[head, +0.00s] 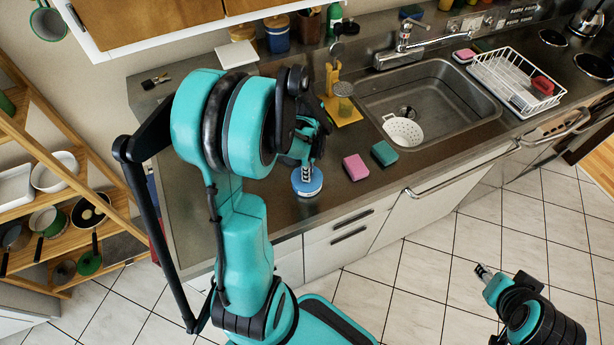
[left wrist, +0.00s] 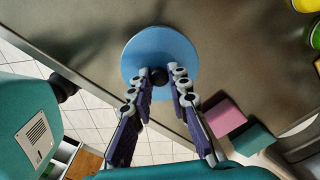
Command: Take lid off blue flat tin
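The blue flat tin (head: 307,184) sits on the dark counter near its front edge. The lid hides the tin's body there. My left gripper (left wrist: 160,82) is over the lid with its fingertips apart, one on each side of the knob. A small gap seems to show between the fingers and the knob. In the head view the left gripper (head: 303,165) points down at the tin, partly hidden by my arm. My right gripper (head: 484,272) is over the floor, away from the counter.
A pink sponge (head: 355,167) and a green sponge (head: 384,153) lie right of the tin. A sink (head: 450,95) holding a white colander (head: 403,131) is farther right. A yellow utensil stand (head: 347,112) is behind. The counter left of the tin is mostly hidden by my arm.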

